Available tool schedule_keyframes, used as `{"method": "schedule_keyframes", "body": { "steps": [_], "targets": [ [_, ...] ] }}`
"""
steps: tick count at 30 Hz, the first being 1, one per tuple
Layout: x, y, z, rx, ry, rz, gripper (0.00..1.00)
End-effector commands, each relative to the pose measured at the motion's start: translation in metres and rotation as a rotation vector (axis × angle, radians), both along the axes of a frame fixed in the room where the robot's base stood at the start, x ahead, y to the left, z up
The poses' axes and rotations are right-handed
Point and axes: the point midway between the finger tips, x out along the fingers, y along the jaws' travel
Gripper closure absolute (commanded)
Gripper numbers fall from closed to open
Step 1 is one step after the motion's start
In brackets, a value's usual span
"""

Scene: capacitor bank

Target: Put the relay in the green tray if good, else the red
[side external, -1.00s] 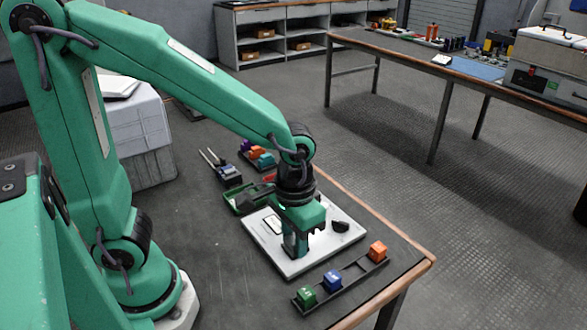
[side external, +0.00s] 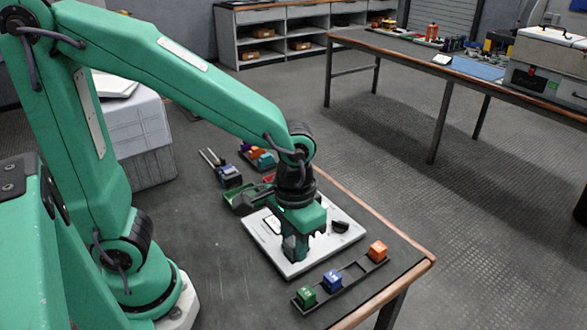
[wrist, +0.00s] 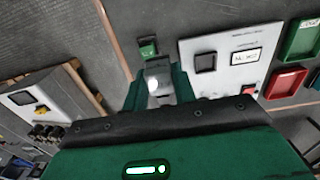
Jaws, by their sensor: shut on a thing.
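My gripper (side external: 294,250) is low over the white test board (side external: 273,257), pointing down. In the wrist view its green jaws (wrist: 160,92) are shut on a pale, shiny block, which I take for the relay (wrist: 158,72). The jaws hide most of it in the side view. The green tray (side external: 235,200) lies behind the board, partly covered by my arm; it also shows in the wrist view (wrist: 302,38). The red tray (wrist: 288,81) is beside it and barely shows in the side view. The board has a dark socket (wrist: 205,62) and a small display (wrist: 246,57), its text unclear.
A meter with two probes (side external: 228,174) and a bin of coloured blocks (side external: 262,158) lie farther back. The left tabletop is clear.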

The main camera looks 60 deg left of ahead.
Motion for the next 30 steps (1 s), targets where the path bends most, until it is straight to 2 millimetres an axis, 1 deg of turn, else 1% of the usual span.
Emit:
{"method": "schedule_keyframes", "body": {
  "steps": [5,11,17,21,26,30],
  "targets": [
    [0.006,0.007,0.0,0.0,0.0,0.063,0.96],
    [0.02,0.027,-0.002,0.0,0.0,0.236,0.96],
    [0.038,0.06,-0.004,0.0,0.001,0.499,0.96],
    [0.049,0.087,-0.006,0.0,0.0,0.696,0.96],
    [0.059,0.119,-0.008,0.0,0.001,0.922,0.96],
    [0.064,0.148,-0.01,0.0,0.001,1.118,0.96]
  ]
}}
